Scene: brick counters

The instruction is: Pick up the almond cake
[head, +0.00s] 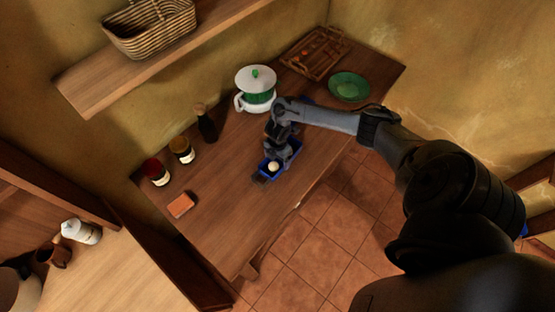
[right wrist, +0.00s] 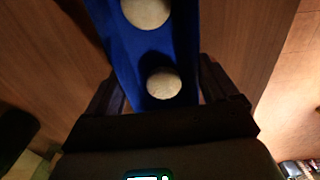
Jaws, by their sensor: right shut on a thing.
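A long blue tray (head: 293,152) with pale round cakes lies on the wooden counter, and I take it to be the almond cake. One pale cake (head: 273,167) shows at its near end. My right gripper (head: 277,155) is over the tray, pointing down. In the right wrist view the blue tray (right wrist: 125,60) runs between the two fingers, and two round pale pieces (right wrist: 163,84) show in it. The right gripper is shut on the tray. I cannot tell whether the tray is lifted off the counter. My left gripper is not in view.
A white and green lidded pot (head: 256,97) stands behind the gripper. A dark bottle (head: 207,126), two jars (head: 181,150) and an orange-brown block (head: 181,205) are to the left. A green plate (head: 349,86) and a wooden tray (head: 315,52) lie at the far right. The counter's near end is clear.

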